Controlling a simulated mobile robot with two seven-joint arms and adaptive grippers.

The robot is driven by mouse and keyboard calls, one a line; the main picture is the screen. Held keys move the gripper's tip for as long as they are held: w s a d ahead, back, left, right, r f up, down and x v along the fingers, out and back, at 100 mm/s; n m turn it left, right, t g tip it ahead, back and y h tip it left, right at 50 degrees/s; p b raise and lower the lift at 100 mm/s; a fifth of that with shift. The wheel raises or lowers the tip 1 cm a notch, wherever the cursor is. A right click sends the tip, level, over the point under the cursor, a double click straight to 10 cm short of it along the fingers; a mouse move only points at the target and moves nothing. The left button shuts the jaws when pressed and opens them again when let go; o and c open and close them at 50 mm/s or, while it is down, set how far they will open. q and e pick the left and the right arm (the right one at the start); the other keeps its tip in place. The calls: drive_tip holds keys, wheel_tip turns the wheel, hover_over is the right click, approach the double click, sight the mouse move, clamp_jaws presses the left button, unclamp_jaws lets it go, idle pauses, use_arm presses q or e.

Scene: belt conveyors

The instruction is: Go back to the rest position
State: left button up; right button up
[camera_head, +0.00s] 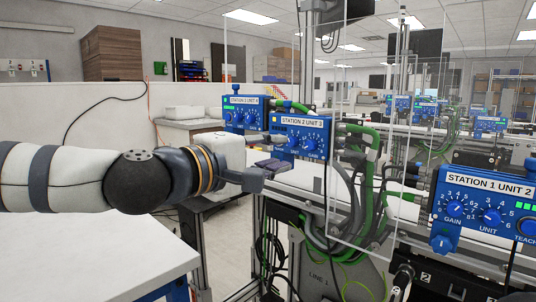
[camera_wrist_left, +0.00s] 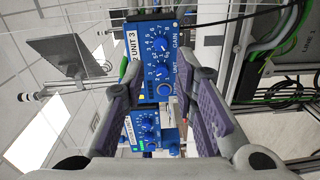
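My left arm comes in from the left in the head view, stretched out level past a white table. Its gripper (camera_head: 276,152) is in front of the blue STATION 2 UNIT 3 panel (camera_head: 303,121). In the left wrist view the two purple-padded fingers of the left gripper (camera_wrist_left: 160,88) stand apart with nothing held between them. The same panel (camera_wrist_left: 155,48) shows beyond the fingertips; I cannot tell whether they touch it. My right gripper does not show.
A white table top (camera_head: 80,255) lies under my left arm. Another blue panel (camera_head: 243,99) stands behind the gripper. The STATION 1 UNIT 2 panel (camera_head: 490,188) is at the right. Clear guard sheets, green hoses (camera_head: 372,190) and conveyor frames fill the middle.

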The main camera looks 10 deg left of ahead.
use_arm(q)
drive_tip(key=shift+v, duration=0.95)
drive_tip(key=s+d+f+m+g+y, duration=0.1)
drive_tip(key=s+f+g, duration=0.25)
drive_tip(key=f, duration=0.85)
drive_tip(key=s+d+f+m+g+y, duration=0.15)
drive_tip(key=s+f, duration=0.35)
drive_tip(key=f, duration=0.6)
drive_tip(key=s+f+m+g+y, duration=0.1)
drive_tip(key=s+f+g, duration=0.25)
drive_tip(key=f, duration=0.85)
drive_tip(key=s+a+f+m+g+y, duration=0.2)
drive_tip(key=s+a+f, duration=0.2)
drive_tip(key=s+f, duration=0.4)
drive_tip(key=s+a+f+m+g+y, duration=0.1)
drive_tip(key=s+a+f+g, duration=0.25)
drive_tip(key=s+f, duration=0.5)
drive_tip(key=s+a+m+g+y, duration=0.1)
drive_tip(key=s+a, duration=0.4)
drive_tip(key=s, duration=0.3)
drive_tip(key=s+a+m+g+y, duration=0.1)
drive_tip(key=s+a+m+y, duration=0.1)
drive_tip(key=s+a, duration=0.4)
drive_tip(key=s+f, duration=0.1)
drive_tip(key=s, duration=0.1)
drive_tip(key=shift+s+g, duration=0.35)
drive_tip(key=shift+g, duration=0.05)
